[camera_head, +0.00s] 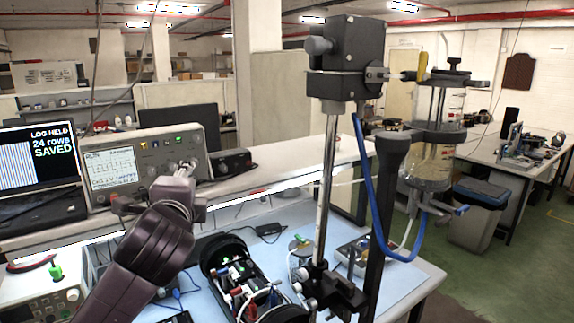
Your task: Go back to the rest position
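My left arm comes in from the lower left. Its gripper (187,167) is raised in front of the right side of the oscilloscope (150,160), over the bench. The gripper is small and seen from behind, so I cannot tell whether its fingers are open or shut, or whether they touch the oscilloscope. My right gripper is not in view. A clear sealed cylinder (432,155) with dark end plates is mounted on a stand (325,185) at the right. A blue tube (372,190) loops below it.
A laptop (40,155) reading "LOG HELD 24 rows SAVED" stands at the left. An open black case (235,270) with wired parts lies on the blue mat (285,215). A bench power supply (45,290) is at the lower left. The floor at the right is open beside a grey bin (475,220).

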